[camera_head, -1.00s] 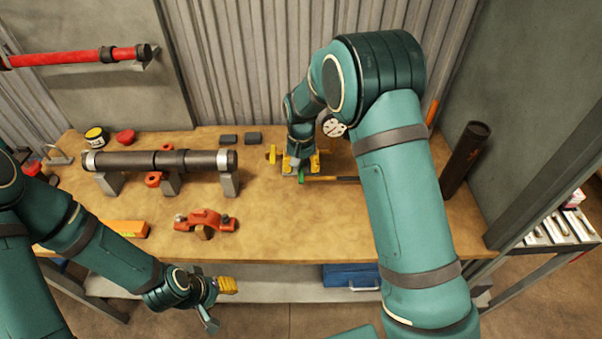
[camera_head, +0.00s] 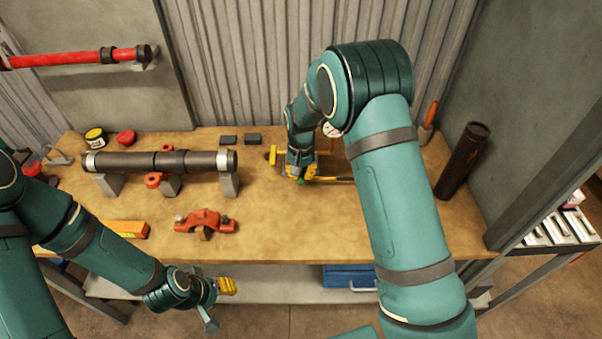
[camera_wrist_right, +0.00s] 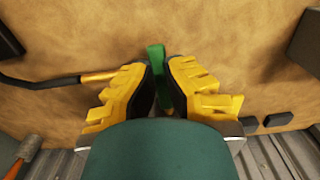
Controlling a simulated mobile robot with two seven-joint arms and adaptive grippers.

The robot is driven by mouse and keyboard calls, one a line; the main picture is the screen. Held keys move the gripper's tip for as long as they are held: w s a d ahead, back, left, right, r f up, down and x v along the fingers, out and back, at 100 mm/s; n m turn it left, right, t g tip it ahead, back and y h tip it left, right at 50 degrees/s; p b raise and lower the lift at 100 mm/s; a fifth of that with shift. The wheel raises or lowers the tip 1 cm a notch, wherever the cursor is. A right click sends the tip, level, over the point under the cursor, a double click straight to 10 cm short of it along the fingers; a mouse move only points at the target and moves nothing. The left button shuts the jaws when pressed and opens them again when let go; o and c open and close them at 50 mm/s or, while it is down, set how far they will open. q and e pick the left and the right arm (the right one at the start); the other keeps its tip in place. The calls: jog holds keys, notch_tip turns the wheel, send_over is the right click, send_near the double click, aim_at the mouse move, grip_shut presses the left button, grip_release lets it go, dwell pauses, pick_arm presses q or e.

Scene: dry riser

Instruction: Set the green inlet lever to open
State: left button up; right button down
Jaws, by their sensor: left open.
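The green lever (camera_wrist_right: 156,56) shows in the right wrist view between and beyond the yellow fingers of my right gripper (camera_wrist_right: 165,72). The black finger pads lie close on either side of it; I cannot tell whether they press on it. In the head view my right gripper (camera_head: 299,173) is low over the bench, and only a small bit of green (camera_head: 301,181) shows at its fingers. The inlet body is mostly hidden by my right arm. My left gripper (camera_head: 220,303) is open and empty in front of the bench edge.
A dark pipe (camera_head: 195,161) rests on supports at the bench's left. A red-orange clamp (camera_head: 205,221) lies in front of it. A dark tube (camera_head: 463,160) stands at the right. A wooden-handled tool (camera_wrist_right: 98,76) lies beside the lever. The bench's front middle is clear.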

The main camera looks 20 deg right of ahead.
jog(key=shift+s+f, duration=0.15)
jog(key=shift+f, duration=0.05)
jog(key=n, duration=0.1)
jog(key=d+n+b, duration=0.1)
jog(key=n, duration=0.1)
jog(key=shift+s+d+f+n, duration=0.1)
jog(key=shift+d+n, duration=0.15)
jog(key=shift+n, duration=0.05)
jog(key=n, duration=0.1)
jog(key=d+n, duration=0.1)
jog(key=n, duration=0.1)
jog(key=d+n, duration=0.1)
jog(key=shift+w+n+b, duration=0.2)
jog(key=shift+n+b, duration=0.1)
jog(key=n, duration=0.2)
jog(key=shift+w+d+n, duration=0.25)
jog(key=shift+d+n, duration=0.15)
jog(key=n, duration=0.2)
jog(key=shift+w+d+n, duration=0.3)
jog(key=shift+w+d, duration=0.05)
jog(key=shift+w, duration=0.05)
jog(key=shift+w+d+n, duration=0.2)
jog(key=shift+w+n, duration=0.15)
jog(key=shift+n, duration=0.6)
jog(key=shift+w+d+n, duration=0.15)
jog(key=shift+w+n, duration=0.2)
jog(key=shift+n, duration=0.6)
